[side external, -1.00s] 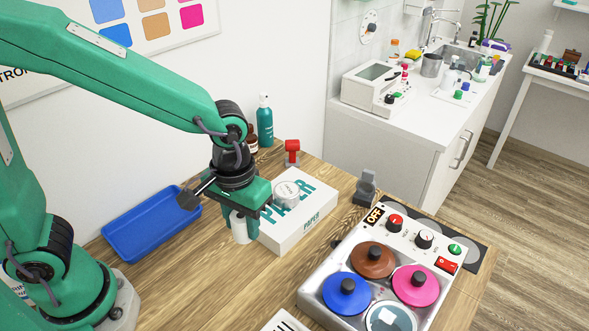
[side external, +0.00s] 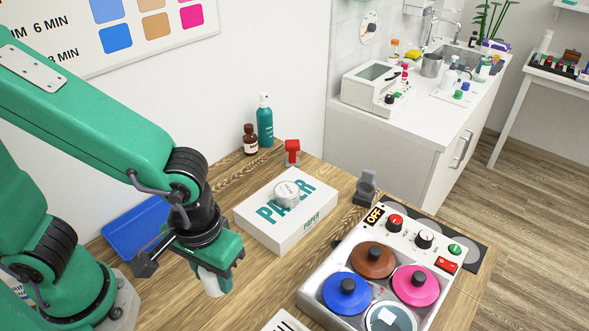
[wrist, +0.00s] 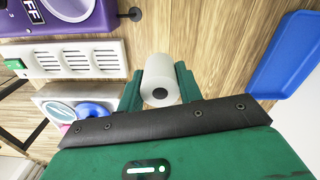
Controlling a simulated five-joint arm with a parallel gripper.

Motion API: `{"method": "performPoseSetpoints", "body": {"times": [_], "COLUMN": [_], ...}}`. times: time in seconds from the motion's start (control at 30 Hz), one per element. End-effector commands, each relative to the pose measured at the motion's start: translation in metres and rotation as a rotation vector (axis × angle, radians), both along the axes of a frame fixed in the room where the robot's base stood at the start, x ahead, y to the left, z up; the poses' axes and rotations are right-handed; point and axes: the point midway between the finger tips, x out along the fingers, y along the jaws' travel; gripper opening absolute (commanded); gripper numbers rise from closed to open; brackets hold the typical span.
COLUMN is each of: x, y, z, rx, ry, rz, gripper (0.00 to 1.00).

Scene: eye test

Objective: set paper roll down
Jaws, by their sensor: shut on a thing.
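The paper roll (side external: 212,283) is white with a dark core hole. My gripper (side external: 215,270) is shut on it, left of the paper box and above the wooden table. In the wrist view the roll (wrist: 161,80) sits between the two green fingers of my gripper (wrist: 160,90), its core end facing the camera. The side view does not clearly show whether the roll's lower end touches the table; its upper part is hidden by my gripper.
A white paper box (side external: 287,226) with a round tin (side external: 288,194) on top lies right of my gripper. A blue tray (side external: 135,228) is partly behind my arm. A machine with coloured lids (side external: 335,268) stands at right. Bare table (side external: 265,285) lies between.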

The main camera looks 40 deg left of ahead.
Motion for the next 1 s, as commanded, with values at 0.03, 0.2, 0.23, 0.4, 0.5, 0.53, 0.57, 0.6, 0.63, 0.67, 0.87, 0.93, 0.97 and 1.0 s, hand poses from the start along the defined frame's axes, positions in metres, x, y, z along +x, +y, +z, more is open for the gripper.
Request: {"method": "performPoseSetpoints", "body": {"times": [0.03, 0.2, 0.23, 0.4, 0.5, 0.53, 0.57, 0.6, 0.63, 0.67, 0.87, 0.93, 0.97, 1.0], "x": [0.002, 0.013, 0.015, 0.032, 0.042, 0.046, 0.049, 0.053, 0.056, 0.06, 0.081, 0.087, 0.089, 0.091], "y": [0.002, 0.009, 0.011, 0.023, 0.03, 0.032, 0.035, 0.038, 0.04, 0.042, 0.057, 0.061, 0.062, 0.064], "z": [-0.002, -0.009, -0.011, -0.024, -0.031, -0.034, -0.036, -0.039, -0.041, -0.044, -0.06, -0.064, -0.065, -0.066], "rx": [0.002, 0.002, 0.002, 0.002, 0.002, 0.002, 0.002, 0.002, 0.002, 0.002, 0.002, 0.002, 0.002, 0.001], "ry": [0.001, 0.001, 0.003, 0.003, 0.003, 0.001, 0.003, 0.003, 0.001, 0.001, 0.001, 0.001, 0.001, 0.0], "rz": [0.003, 0.005, 0.005, 0.006, 0.005, 0.006, 0.005, 0.006, 0.005, 0.006, 0.004, 0.003, 0.002, 0.002], "gripper": [0.13, 0.13, 0.13, 0.13, 0.13, 0.13, 0.13, 0.13, 0.13, 0.13, 0.13, 0.13, 0.13, 0.13]}}
